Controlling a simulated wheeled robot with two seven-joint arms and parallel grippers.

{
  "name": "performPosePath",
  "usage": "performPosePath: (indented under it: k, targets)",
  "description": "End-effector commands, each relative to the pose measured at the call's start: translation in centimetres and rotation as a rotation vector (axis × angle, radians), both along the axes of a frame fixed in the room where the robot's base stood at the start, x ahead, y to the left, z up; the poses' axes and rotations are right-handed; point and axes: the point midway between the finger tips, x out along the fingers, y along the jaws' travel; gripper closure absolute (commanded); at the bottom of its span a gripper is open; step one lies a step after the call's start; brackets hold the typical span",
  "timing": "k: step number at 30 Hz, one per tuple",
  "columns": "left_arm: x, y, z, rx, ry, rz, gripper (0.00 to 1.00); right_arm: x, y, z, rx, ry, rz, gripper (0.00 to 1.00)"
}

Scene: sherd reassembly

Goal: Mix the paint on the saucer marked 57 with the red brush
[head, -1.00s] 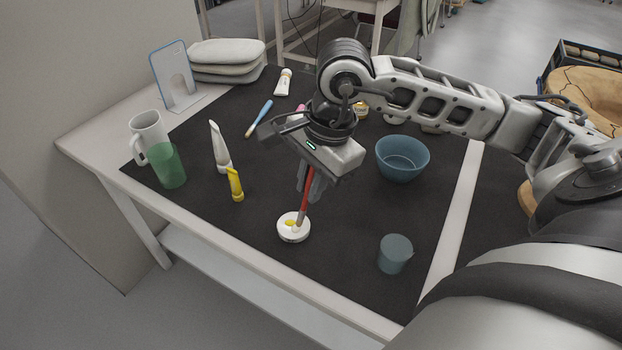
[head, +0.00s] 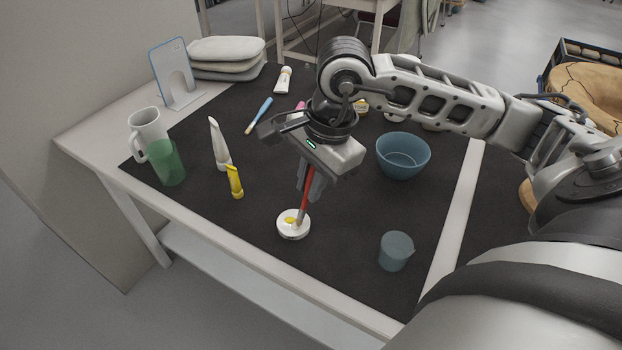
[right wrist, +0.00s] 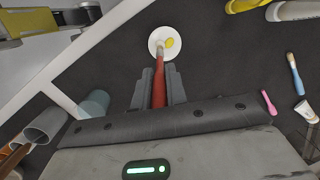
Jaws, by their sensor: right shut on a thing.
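My right gripper (head: 311,186) is shut on the red brush (head: 304,208) and holds it steeply, bristles down. The brush tip is at the small white saucer (head: 293,234), which carries a yellow patch of paint. In the right wrist view the red brush (right wrist: 159,90) runs from between the fingers (right wrist: 158,88) to the saucer (right wrist: 155,49), its tip beside the yellow paint (right wrist: 169,42). I cannot tell whether the bristles touch the paint. No number is readable on the saucer. My left gripper is not in view.
A yellow tube (head: 235,183), a white tube (head: 219,145) and a green cup (head: 167,163) stand left of the saucer. A blue bowl (head: 402,160) and a grey-blue cup (head: 396,252) are to the right. The dark mat around the saucer is clear.

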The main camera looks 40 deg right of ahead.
Motion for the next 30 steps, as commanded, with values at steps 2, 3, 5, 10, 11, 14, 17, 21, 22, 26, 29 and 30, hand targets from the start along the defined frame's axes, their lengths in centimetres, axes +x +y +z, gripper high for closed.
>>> performPosePath:
  k: [2,3,5,10,11,14,17,21,22,26,29,30]
  targets:
    - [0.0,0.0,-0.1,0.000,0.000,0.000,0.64,0.0,0.0,-0.1,0.000,0.000,0.000,1.00]
    - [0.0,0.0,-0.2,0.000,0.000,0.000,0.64,0.0,0.0,-0.2,0.000,0.000,0.000,1.00]
    - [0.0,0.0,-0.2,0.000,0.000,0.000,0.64,0.0,0.0,-0.2,0.000,0.000,0.000,1.00]
    - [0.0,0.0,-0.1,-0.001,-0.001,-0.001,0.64,0.0,0.0,-0.1,0.000,0.000,0.000,1.00]
    - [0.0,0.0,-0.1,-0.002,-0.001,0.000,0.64,0.0,0.0,-0.1,0.000,0.000,0.000,1.00]
    - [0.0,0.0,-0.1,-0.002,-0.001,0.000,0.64,0.1,0.1,-0.2,0.000,0.000,0.000,1.00]
    - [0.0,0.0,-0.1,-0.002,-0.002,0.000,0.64,0.4,0.2,-0.2,0.002,0.000,-0.001,1.00]
    - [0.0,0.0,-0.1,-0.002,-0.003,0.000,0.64,1.0,0.7,-0.2,0.004,-0.001,0.000,1.00]
    - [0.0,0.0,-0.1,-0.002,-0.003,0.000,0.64,1.2,0.8,-0.2,0.004,-0.001,0.000,1.00]
    - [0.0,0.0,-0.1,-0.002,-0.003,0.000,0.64,1.7,1.1,-0.2,0.002,-0.001,0.000,1.00]
    - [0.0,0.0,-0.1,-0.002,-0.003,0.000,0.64,2.0,1.3,-0.2,0.000,0.000,0.000,1.00]
    - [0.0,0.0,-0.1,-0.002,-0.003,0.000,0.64,2.0,1.3,-0.3,0.000,0.000,0.000,1.00]
